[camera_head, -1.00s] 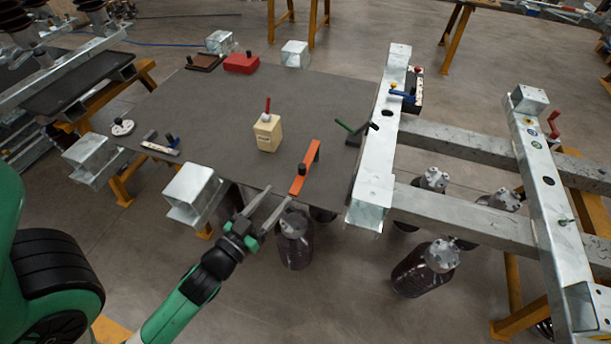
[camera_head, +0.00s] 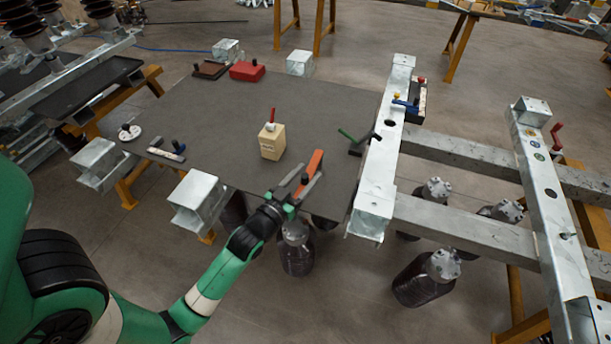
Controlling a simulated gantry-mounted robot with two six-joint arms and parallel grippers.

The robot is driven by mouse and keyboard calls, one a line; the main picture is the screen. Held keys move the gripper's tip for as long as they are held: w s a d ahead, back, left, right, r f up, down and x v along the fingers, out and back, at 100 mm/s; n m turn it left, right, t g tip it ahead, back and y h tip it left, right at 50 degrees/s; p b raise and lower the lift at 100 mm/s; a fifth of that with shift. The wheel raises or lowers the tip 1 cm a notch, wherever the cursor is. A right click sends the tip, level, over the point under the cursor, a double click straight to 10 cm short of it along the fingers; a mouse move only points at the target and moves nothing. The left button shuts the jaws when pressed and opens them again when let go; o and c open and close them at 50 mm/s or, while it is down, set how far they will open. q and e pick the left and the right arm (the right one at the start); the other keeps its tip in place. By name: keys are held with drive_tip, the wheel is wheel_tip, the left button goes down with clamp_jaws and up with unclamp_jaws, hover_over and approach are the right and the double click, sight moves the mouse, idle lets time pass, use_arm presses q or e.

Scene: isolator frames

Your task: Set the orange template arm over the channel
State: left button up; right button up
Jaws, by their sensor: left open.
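The orange template arm (camera_head: 315,163) lies on the dark table near its front edge, with a black knob (camera_head: 304,178) at its near end. My left gripper (camera_head: 305,180) is open, its two fingers reaching to either side of the template arm's near end. I cannot tell whether the fingers touch it. The galvanized steel channel (camera_head: 376,185) runs along the table's right side, with round holes in its top face. My right gripper is not in view.
A cream block (camera_head: 271,140) with a red handle stands left of the template arm. A green-handled tool (camera_head: 357,141) lies beside the channel. A blue-handled clamp (camera_head: 406,103) sits at the channel's far part.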

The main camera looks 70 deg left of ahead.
use_arm(q)
drive_tip(key=shift+c, duration=0.2)
clamp_jaws()
idle(1.1)
